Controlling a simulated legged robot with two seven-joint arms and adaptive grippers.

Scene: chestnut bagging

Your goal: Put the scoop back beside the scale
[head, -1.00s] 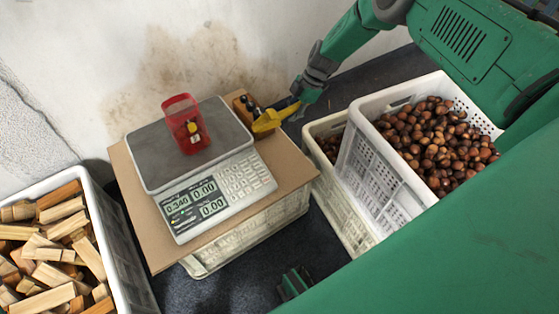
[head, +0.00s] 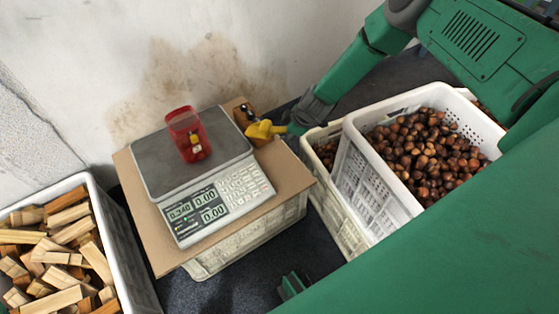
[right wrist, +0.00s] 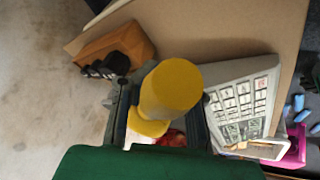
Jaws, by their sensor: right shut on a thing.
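The yellow scoop (head: 262,130) is at the right edge of the scale's board, close to the wooden block. My right gripper (head: 287,129) is shut on it. In the right wrist view the scoop's yellow round end (right wrist: 172,86) stands between my fingers and hides part of what lies behind. The scale (head: 234,192) sits left of the scoop, with its keypad and lit displays facing front; it also shows in the right wrist view (right wrist: 240,95). I cannot tell whether the scoop touches the board. My left gripper is not recognisable in view.
A wooden block with black knobs (head: 240,113) is behind the scoop. The cardboard board (head: 285,185) has bare space at its right. A white crate of chestnuts (head: 375,195) stands right, a crate of wood pieces (head: 115,235) left.

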